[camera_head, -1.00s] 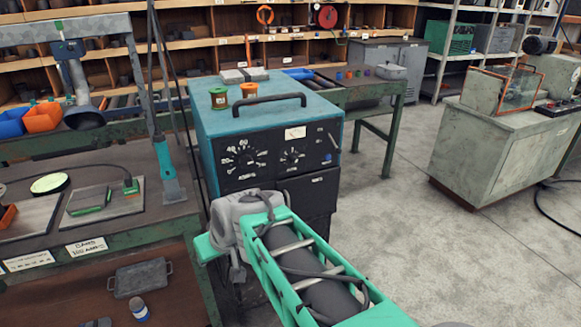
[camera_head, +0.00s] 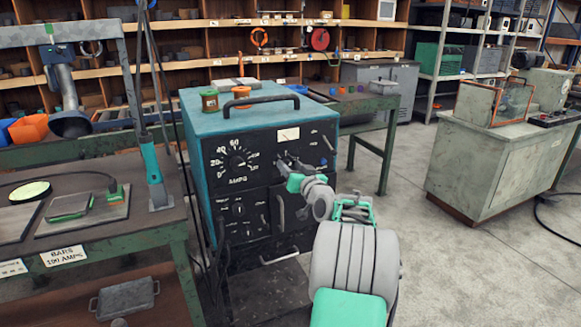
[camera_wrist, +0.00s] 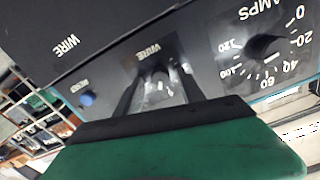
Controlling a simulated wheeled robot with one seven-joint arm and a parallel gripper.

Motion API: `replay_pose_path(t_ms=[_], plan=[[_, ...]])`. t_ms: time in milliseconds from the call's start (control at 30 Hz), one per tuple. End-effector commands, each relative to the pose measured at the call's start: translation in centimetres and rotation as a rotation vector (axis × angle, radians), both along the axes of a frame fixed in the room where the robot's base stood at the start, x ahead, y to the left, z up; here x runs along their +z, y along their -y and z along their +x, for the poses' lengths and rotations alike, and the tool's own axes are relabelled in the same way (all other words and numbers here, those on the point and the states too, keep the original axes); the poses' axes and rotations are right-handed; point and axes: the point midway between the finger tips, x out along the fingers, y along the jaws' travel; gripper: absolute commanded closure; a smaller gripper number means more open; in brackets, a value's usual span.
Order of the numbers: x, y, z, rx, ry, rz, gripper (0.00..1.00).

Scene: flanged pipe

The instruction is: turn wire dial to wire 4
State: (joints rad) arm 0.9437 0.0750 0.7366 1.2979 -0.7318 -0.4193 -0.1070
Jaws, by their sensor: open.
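The blue welding machine (camera_head: 250,110) has a black front panel. Its wire dial (camera_wrist: 161,76) shows in the wrist view under the word WIRE, with a pale scale around it. My gripper (camera_head: 284,163) is at the panel and covers most of this dial in the head view. In the wrist view my gripper (camera_wrist: 160,88) is open, with one dark finger on each side of the wire dial's knob. I cannot tell if the fingers touch it. The dial's number setting is too small and partly hidden to read. The amps dial (camera_head: 236,160) is left of my gripper.
A blue button (camera_wrist: 87,99) is on the panel near the wire dial. A lower panel with knobs (camera_head: 240,208) and a handle sits below. A green workbench (camera_head: 110,235) stands close on the left. Open floor (camera_head: 450,260) lies to the right.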

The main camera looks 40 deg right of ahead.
Motion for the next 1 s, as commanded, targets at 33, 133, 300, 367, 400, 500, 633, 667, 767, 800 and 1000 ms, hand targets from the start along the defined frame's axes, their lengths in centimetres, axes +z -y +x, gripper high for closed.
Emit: replay_pose_path(t_ms=[33,133,300,367,400,500,633,667,767,800,1000], plan=[[0.06,0.02,0.23,0.001,0.001,-0.001,0.54],[0.04,0.03,0.28,0.001,0.0,0.0,0.54],[0.02,0.02,0.26,0.001,0.0,0.0,0.59],[0.02,0.01,0.25,0.001,0.0,0.0,0.63],[0.02,0.01,0.25,0.001,0.0,0.0,0.67],[0.02,-0.04,0.24,0.001,0.0,0.0,0.75],[0.01,-0.05,0.23,0.0,-0.001,0.0,0.86],[0.01,-0.05,0.23,0.001,-0.001,0.0,0.88],[0.01,0.0,0.24,0.001,-0.001,0.0,0.96],[0.0,0.01,0.24,0.0,-0.001,0.0,0.99],[0.01,0.03,0.23,0.0,-0.001,0.0,1.0]])
